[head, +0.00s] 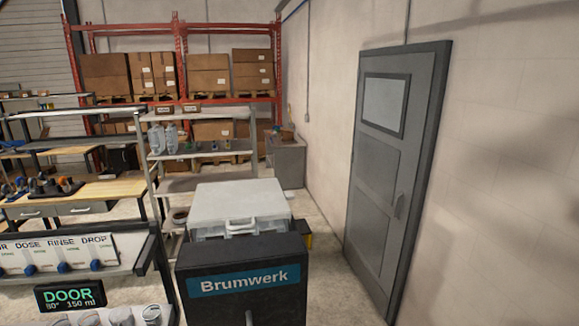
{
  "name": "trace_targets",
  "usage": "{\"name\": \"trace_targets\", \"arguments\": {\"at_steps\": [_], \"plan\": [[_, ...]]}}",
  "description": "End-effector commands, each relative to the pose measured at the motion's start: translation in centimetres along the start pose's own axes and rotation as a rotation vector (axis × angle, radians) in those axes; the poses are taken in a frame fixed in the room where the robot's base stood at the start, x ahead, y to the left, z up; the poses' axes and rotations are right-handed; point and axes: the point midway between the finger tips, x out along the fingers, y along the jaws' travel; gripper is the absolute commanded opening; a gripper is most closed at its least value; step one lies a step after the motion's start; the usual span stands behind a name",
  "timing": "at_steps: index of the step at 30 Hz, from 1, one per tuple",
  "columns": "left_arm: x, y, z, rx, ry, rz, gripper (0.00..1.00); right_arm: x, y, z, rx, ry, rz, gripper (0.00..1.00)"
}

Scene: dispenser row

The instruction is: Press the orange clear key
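I see no orange clear key in the head view. A black box-shaped unit with a blue "Brumwerk" label (243,281) stands at the bottom centre, and its lower part is cut off by the frame. A small black display (70,296) at the lower left reads "DOOR" in green, with "80°" and "150 ml" below. Behind it, a white panel (50,255) carries the words "DOSE", "RINSE" and "DROP" above blue knobs. Neither of my grippers is in view.
Several cups (121,316) stand at the bottom left edge. A white case (238,205) sits behind the Brumwerk unit. A metal shelf (190,183) and a wooden workbench (85,195) stand behind. A grey door (385,180) is shut at right, with clear floor before it.

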Motion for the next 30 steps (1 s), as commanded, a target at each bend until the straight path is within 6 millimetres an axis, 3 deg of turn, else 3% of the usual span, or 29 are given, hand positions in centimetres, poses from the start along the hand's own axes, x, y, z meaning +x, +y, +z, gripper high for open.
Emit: {"name": "trace_targets", "arguments": {"at_steps": [5,13,30], "plan": [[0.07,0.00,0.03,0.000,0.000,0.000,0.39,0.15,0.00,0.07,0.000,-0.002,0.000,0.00],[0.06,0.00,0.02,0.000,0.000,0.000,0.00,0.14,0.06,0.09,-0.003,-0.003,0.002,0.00],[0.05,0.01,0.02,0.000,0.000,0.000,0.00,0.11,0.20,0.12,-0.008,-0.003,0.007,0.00]]}}
